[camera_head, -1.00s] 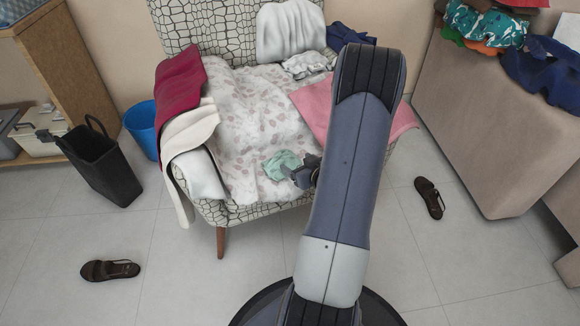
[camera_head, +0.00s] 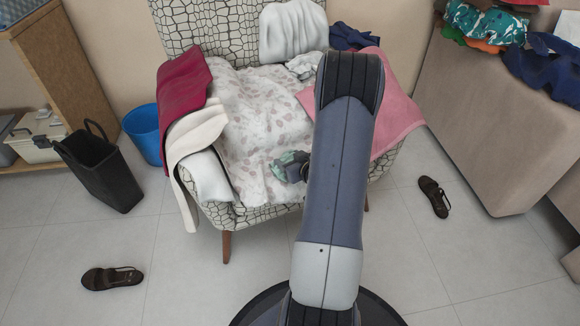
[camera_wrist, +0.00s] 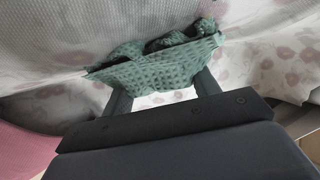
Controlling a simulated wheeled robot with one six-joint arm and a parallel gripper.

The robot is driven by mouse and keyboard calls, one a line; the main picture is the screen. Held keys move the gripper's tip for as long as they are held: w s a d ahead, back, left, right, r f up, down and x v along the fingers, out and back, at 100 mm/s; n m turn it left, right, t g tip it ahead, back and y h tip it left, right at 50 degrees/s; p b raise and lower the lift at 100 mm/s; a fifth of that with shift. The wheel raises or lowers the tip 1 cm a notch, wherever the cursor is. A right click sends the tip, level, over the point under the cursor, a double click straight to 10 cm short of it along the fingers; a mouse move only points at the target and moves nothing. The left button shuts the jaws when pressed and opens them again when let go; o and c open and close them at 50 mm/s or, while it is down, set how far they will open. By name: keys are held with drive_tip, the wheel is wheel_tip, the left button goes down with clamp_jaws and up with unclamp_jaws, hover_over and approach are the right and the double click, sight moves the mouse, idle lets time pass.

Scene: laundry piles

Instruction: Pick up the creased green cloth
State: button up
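The creased green cloth (camera_head: 286,163) is bunched at the front of the armchair seat, against my gripper (camera_head: 296,172). In the wrist view the green cloth (camera_wrist: 160,68) is crumpled, with a dark fold along its top. My gripper (camera_wrist: 164,84) has its two fingers apart, reaching up to the cloth's lower edge. The cloth covers the fingertips, so I cannot tell how firmly they close on it. Part of the gripper is hidden behind my arm in the head view.
The armchair (camera_head: 180,20) bears a white patterned throw (camera_head: 240,120), a red cloth (camera_head: 185,85), a cream cloth (camera_head: 195,135) and a pink cloth (camera_head: 395,115). A black basket (camera_head: 105,170) and a blue bucket (camera_head: 142,135) stand left. Sandals (camera_head: 112,278) (camera_head: 433,197) lie on the floor.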

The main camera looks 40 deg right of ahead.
drive_tip(key=c, duration=0.6)
drive_tip(key=shift+c, duration=0.2)
